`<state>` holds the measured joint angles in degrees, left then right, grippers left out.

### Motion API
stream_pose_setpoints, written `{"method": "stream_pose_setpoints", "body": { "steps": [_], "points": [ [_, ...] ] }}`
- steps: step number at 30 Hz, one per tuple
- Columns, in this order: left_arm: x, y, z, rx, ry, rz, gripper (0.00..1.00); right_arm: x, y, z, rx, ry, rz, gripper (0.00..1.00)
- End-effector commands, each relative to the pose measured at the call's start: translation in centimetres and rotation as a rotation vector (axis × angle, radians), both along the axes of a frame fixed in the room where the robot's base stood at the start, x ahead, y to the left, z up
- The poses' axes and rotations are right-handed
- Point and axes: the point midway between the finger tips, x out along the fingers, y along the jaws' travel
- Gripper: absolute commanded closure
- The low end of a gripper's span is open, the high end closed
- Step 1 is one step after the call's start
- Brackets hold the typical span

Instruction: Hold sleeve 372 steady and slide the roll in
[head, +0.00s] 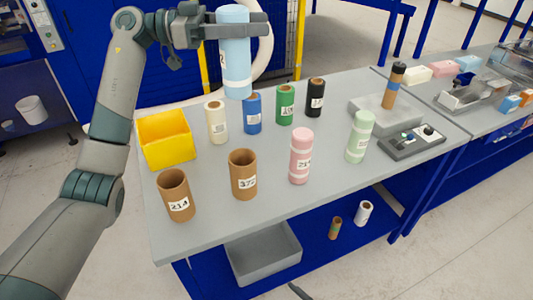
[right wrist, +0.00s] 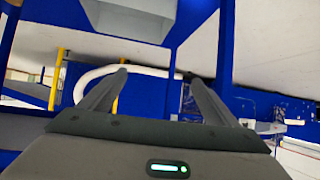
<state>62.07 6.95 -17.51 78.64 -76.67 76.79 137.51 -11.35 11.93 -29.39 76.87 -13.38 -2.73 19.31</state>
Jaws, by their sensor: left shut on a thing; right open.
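Sleeve 372 (head: 243,178), an open brown tube with a white label, stands upright on the grey table. My left gripper (head: 258,27) is shut on a light blue foam roll (head: 236,75) with pale bands and holds it upright, above the back of the table. The roll's label is turned to the left and I cannot read it. In the picture the roll is above sleeve 372 and well apart from it. My right gripper (right wrist: 158,84) is open and empty in the right wrist view, with no sleeve or roll between its fingers.
Brown sleeve 214 (head: 176,197), a pink roll (head: 300,163) and a pale green roll (head: 359,140) stand near sleeve 372. A yellow bin (head: 166,150) and several small coloured rolls stand behind. A control box (head: 412,143) is at right. The table's front strip is clear.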

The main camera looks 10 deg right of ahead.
Motion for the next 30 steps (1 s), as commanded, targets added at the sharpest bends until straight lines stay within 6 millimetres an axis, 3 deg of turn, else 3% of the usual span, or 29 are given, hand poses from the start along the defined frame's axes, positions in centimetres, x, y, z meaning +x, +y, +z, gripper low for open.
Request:
{"method": "stream_pose_setpoints", "body": {
  "steps": [3,9,15,20,22,24,30],
  "points": [
    [0.0,0.0,0.0,0.0,0.0,0.0,0.84,1.9,2.8,5.0,0.06,-0.094,0.049,0.17],
    [0.0,0.0,0.0,0.0,0.0,0.0,0.84,3.2,7.5,13.6,0.173,-0.235,0.135,0.17],
    [0.0,0.0,0.0,0.0,0.0,0.0,0.84,2.8,11.3,21.5,0.28,-0.352,0.219,0.17],
    [0.0,0.0,0.0,0.0,0.0,0.0,0.84,1.9,13.3,26.7,0.35,-0.423,0.272,0.17],
    [0.0,0.0,0.0,0.0,0.0,0.0,0.84,2.3,13.4,29.1,0.372,-0.455,0.275,0.17],
    [0.0,0.0,0.0,0.0,0.0,0.0,0.84,4.0,12.4,30.6,0.368,-0.475,0.243,0.17],
    [0.0,0.0,0.0,0.0,0.0,0.0,0.84,9.5,8.1,33.0,0.314,-0.491,0.124,0.17]
  ]
}}
